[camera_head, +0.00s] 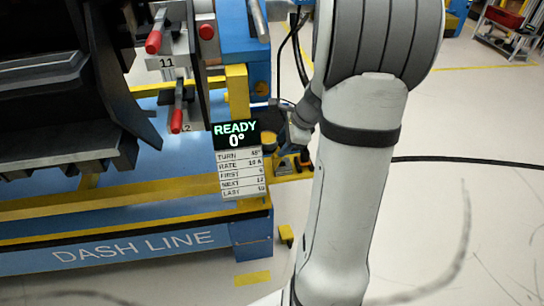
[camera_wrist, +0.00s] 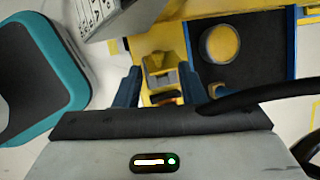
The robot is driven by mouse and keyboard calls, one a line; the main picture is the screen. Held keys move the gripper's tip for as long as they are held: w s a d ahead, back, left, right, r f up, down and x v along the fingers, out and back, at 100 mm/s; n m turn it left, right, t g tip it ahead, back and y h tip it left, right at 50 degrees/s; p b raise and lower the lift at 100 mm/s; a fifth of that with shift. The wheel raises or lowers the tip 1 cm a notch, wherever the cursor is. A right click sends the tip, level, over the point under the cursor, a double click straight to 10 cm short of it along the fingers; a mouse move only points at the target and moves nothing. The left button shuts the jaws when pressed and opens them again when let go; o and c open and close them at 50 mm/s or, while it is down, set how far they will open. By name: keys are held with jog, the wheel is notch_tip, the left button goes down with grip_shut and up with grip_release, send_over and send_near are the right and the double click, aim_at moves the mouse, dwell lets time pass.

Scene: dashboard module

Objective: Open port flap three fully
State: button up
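No flap that I can make out as port flap three shows in either view. In the wrist view my gripper (camera_wrist: 160,80) has its two dark blue fingers apart. A yellow block-like fitting (camera_wrist: 162,65) shows between and beyond them; I see nothing held. In the head view my arm hides most of the gripper, which is low beside the right end of the dash line stand (camera_head: 150,240). The dark dashboard module (camera_head: 50,80) is at the upper left. A display (camera_head: 235,135) reads READY and 0°.
Red-handled clamps (camera_head: 178,110) stand by labels 11 and 12. A sign (camera_head: 240,175) hangs under the display. A round yellow cap (camera_wrist: 221,44) sits on a dark panel right of my fingers. A black cable (camera_head: 465,161) crosses the otherwise mostly clear floor at right.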

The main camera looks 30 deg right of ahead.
aim_at(276, 155)
jog(key=b+x, duration=0.1)
jog(key=x, duration=0.4)
jog(key=shift+f+b, duration=0.15)
jog(key=shift+b, duration=0.2)
grip_shut()
